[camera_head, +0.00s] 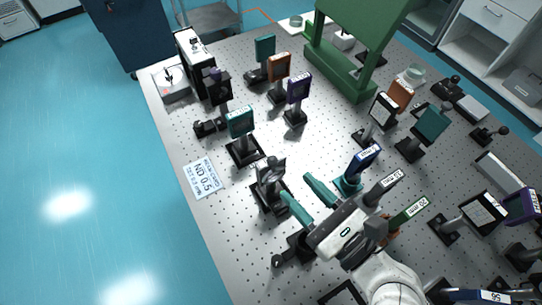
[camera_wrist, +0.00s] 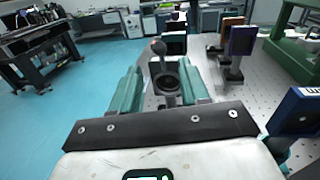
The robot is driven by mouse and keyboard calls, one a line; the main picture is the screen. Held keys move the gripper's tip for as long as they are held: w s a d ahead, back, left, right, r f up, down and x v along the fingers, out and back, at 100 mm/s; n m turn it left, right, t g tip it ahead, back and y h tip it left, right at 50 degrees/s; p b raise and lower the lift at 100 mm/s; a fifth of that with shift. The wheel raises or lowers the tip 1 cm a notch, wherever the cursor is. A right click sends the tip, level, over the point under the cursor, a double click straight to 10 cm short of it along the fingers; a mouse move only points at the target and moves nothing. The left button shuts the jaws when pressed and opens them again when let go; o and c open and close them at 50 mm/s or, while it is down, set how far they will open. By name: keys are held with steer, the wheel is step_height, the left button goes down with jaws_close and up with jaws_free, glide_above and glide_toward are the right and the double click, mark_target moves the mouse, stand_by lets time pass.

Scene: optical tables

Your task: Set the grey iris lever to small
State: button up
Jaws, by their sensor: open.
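The grey iris (camera_head: 270,170) stands on a dark post and base on the perforated table, just beyond my fingertips. In the wrist view the iris (camera_wrist: 168,82) shows as a dark ring with a round hole, and its lever (camera_wrist: 158,50) rises above the ring, ending in a round knob and leaning slightly left. My gripper (camera_head: 297,187) is open, its two teal fingers pointing toward the iris. In the wrist view my gripper (camera_wrist: 158,88) has one finger on either side of the iris. Nothing is between the fingers that they visibly touch.
A green-faced optic (camera_head: 240,122) stands beyond the iris. A blue-topped mount (camera_head: 360,160) stands close to my right finger. A white ND 0.5 card (camera_head: 199,178) lies near the left table edge. A green bridge frame (camera_head: 340,60) stands at the back. Several mounts crowd the right side.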

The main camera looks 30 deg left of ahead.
mark_target(273, 162)
steer(key=p+x, duration=0.1)
steer(key=x, duration=0.7)
steer(key=shift+w+a+p, duration=0.15)
steer(key=shift+a+p, duration=0.15)
steer(key=shift+a, duration=0.1)
jaws_close()
